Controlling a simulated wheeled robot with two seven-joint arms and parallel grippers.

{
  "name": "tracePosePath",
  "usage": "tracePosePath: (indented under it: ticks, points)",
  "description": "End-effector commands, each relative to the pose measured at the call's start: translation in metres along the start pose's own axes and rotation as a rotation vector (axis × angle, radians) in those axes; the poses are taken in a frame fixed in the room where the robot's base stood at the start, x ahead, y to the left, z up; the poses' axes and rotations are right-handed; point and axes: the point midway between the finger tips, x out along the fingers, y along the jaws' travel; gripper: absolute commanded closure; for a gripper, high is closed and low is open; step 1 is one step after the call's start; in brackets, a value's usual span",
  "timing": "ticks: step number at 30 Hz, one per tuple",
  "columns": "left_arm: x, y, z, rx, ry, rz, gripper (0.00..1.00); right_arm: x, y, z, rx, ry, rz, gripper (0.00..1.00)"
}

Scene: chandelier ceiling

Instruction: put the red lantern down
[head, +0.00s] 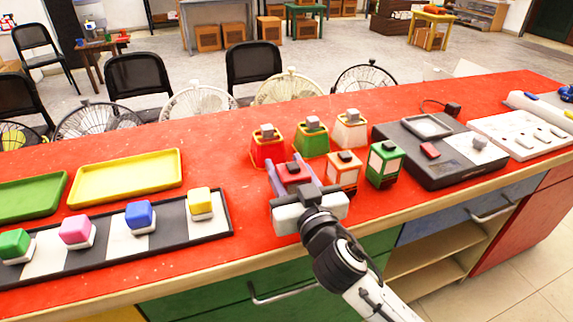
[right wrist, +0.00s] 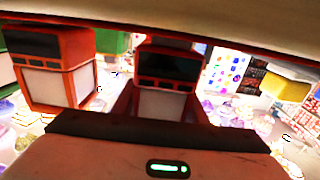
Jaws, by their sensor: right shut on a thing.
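The red lantern (head: 292,172) with a dark top is between the fingers of my right gripper (head: 290,176), over the red counter. My right gripper is shut on it, and the gripper body hides its lower part in the head view. I cannot tell whether its base touches the counter. In the right wrist view the red lantern (right wrist: 165,75) fills the middle, with pale panels and a dark top. My left gripper is not in view.
An orange lantern (head: 344,172) and a green lantern (head: 384,164) stand close to the right. Red (head: 267,150), green (head: 311,139) and white (head: 350,132) tapered pieces stand behind. Left are a yellow tray (head: 125,178) and a checkered strip (head: 110,233) with coloured cubes. Clear counter lies between.

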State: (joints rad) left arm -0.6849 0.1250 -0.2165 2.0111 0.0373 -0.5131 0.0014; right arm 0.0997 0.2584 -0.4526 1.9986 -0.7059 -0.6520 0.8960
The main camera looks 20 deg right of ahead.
Motion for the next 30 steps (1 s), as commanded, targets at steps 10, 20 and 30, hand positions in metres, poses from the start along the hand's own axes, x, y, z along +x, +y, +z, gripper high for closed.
tracePosePath:
  ticks: [10,20,30]
  points:
    - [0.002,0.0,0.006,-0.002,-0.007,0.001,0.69,0.0,0.0,0.004,0.0,-0.001,0.001,0.42]
    - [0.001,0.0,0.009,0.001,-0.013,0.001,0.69,0.0,0.0,0.004,-0.002,0.0,0.0,0.42]
    - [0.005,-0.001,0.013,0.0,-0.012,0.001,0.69,-0.051,-0.002,0.008,0.006,-0.005,0.001,0.42]
